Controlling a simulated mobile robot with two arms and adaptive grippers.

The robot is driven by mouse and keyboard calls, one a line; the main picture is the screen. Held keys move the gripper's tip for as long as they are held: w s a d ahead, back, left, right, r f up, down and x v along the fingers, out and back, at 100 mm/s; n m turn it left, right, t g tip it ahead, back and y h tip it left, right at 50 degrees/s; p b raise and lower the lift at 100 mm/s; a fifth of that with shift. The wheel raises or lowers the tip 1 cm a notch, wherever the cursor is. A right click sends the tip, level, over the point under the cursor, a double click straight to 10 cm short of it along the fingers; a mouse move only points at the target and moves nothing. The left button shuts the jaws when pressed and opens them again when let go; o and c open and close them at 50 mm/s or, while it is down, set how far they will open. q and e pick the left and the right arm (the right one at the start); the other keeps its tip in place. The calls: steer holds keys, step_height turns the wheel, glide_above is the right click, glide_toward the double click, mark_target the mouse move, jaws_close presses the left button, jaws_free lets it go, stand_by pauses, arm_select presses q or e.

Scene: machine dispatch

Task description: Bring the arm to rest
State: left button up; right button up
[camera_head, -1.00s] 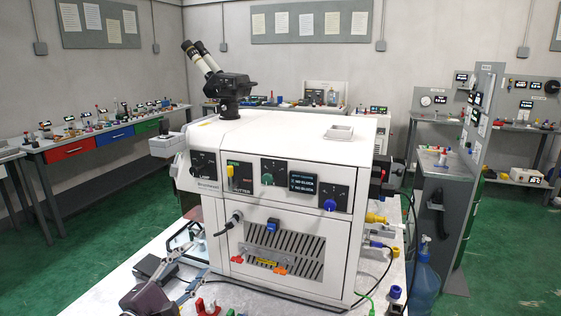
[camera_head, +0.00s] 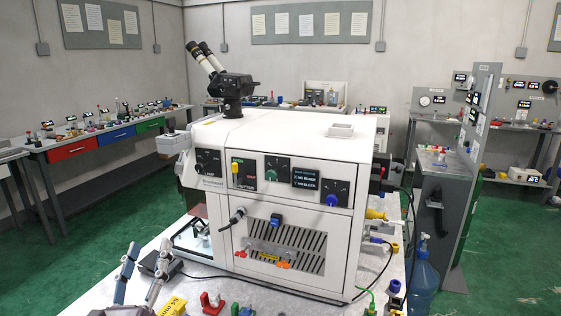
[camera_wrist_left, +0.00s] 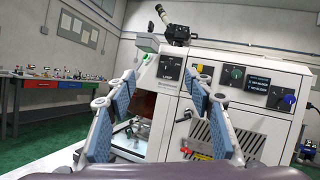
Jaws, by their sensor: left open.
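My left gripper (camera_head: 148,250) is at the lower left of the head view, in front of the white machine (camera_head: 290,205) and to its left. Its two fingers point upward, spread apart, with nothing between them. In the left wrist view the open fingers (camera_wrist_left: 161,82) frame the machine's left end and its glass-sided bay, without visible contact. The rest of my left arm is mostly cut off by the picture's lower edge. My right gripper is not in view.
Under and around the machine is a pale bench (camera_head: 200,283). A black box with a cable (camera_head: 160,262), a yellow block (camera_head: 172,306) and a red block (camera_head: 212,303) lie near my left gripper. A blue bottle (camera_head: 423,285) stands at right.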

arm_select(q)
steer(key=s+a+f+n+g+y, duration=0.65)
steer(key=a+f+n, duration=0.2)
steer(key=n, duration=0.85)
steer(key=s+d+f+n+g, duration=0.1)
steer(key=s+f+n+g, duration=0.15)
steer(key=f, duration=0.35)
steer(key=s+f+n+g, duration=0.2)
steer(key=f+n, duration=0.2)
steer(key=f, duration=0.1)
steer(key=s+d+f+n+g+h, duration=0.4)
steer(key=s+d+f, duration=0.35)
steer(key=s, duration=0.25)
steer(key=s+d+f+n+g+h, duration=0.3)
steer(key=s+d+f+g, duration=0.1)
steer(key=s+d+f, duration=0.4)
step_height(320, 180, down, 24)
steer(key=s+a+g, duration=0.1)
steer(key=s+g, duration=0.1)
steer(key=s, duration=0.1)
steer(key=s+a+f, duration=0.3)
steer(key=s+f, duration=1.4)
steer(key=shift+s+a+g, duration=0.2)
steer(key=shift+g, duration=0.2)
